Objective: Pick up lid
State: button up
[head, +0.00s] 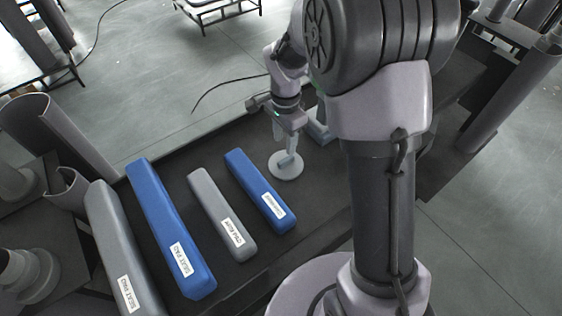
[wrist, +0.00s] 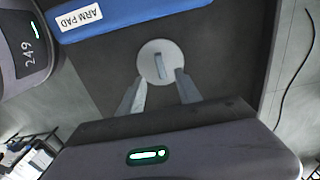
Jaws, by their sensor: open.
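The lid (head: 285,170) is a light grey disc with a raised bar handle. It lies flat on the dark table (head: 165,163) near the blue arm pad. The lid also shows in the wrist view (wrist: 152,66), just beyond my fingertips. My gripper (head: 286,140) is above the lid, pointing down, with its fingers apart and nothing between them. In the wrist view my gripper's two fingers (wrist: 160,80) reach toward the near edge of the lid. The head view does not show clearly whether a finger touches the lid.
A blue arm pad (head: 254,188) lies left of the lid, then a grey pad (head: 221,212). A larger blue seat pad (head: 168,225) and a grey seat pad (head: 119,250) lie further left. Grey curved shells (head: 60,135) stand at the left edge.

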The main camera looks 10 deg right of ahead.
aim_at(286, 159)
jog(key=f+b, duration=0.1)
jog(key=f, duration=0.1)
jog(key=f+b, duration=0.1)
jog(key=f, duration=0.2)
jog(key=f+b, duration=0.1)
jog(key=f, duration=0.2)
jog(key=shift+w+d+f+b, duration=0.1)
jog(key=shift+d+f+b, duration=0.1)
jog(key=shift+d+b, duration=0.1)
jog(key=shift+r, duration=0.15)
jog(key=shift+c, duration=0.9)
grip_shut()
